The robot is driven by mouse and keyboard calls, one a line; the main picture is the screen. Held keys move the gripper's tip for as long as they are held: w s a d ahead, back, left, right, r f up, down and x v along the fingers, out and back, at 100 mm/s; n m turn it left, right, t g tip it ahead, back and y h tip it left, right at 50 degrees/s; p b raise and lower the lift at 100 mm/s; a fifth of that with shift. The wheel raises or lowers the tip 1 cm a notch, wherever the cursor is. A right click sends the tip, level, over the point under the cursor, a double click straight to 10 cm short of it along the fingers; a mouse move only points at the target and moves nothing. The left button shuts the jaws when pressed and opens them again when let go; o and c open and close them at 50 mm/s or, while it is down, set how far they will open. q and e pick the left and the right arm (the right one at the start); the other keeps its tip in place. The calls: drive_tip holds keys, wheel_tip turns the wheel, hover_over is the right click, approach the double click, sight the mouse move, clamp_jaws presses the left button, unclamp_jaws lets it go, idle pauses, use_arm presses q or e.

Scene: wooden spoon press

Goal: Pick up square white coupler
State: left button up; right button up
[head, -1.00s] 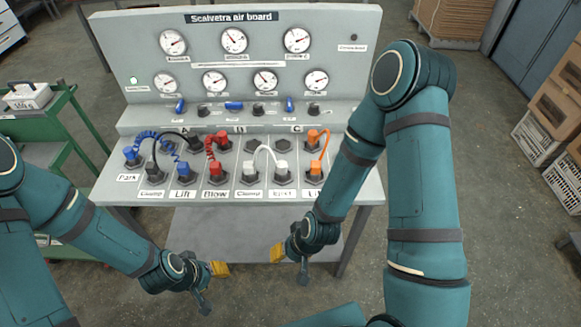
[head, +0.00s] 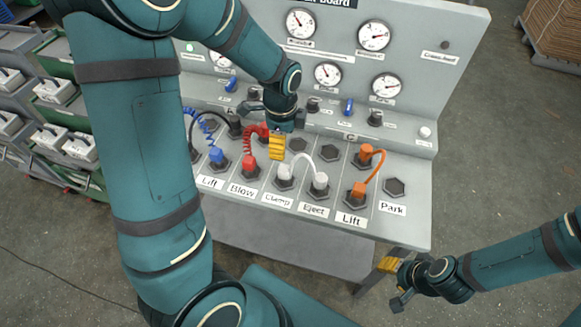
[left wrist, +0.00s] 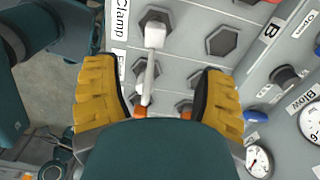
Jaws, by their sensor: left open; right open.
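A white hose links two white couplers on the grey board. The coupler at Clamp (head: 284,174) looks square in the left wrist view (left wrist: 155,37); the one at Eject (head: 321,181) looks rounder in the head view. My left gripper (head: 278,147) is above the board, just behind the Clamp coupler in the head view. In the left wrist view its open yellow fingers (left wrist: 160,88) are spread on both sides of the white hose, with nothing held. My palm hides the lower part there. My right gripper (head: 394,280) is open and empty, low by the board's front right corner.
Close by stand red couplers at Blow (head: 249,163), a blue coupler (head: 216,156) with coiled hose, and orange couplers at Lift (head: 359,190). An empty hexagonal socket (head: 395,187) is at Park. Gauges (head: 300,23) line the upright panel. Open floor lies right of the board.

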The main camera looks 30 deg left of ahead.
sight(284, 168)
use_arm(q)
drive_tip(key=f, duration=0.2)
drive_tip(key=f+b, duration=0.1)
drive_tip(key=f, duration=0.5)
drive_tip(key=shift+s+f+b, duration=0.1)
drive_tip(key=shift+s+b, duration=0.15)
drive_tip(key=shift+b, duration=0.05)
drive_tip(key=f, duration=0.3)
drive_tip(key=f+b, duration=0.1)
drive_tip(key=f, duration=0.1)
drive_tip(key=shift+d, duration=0.3)
clamp_jaws()
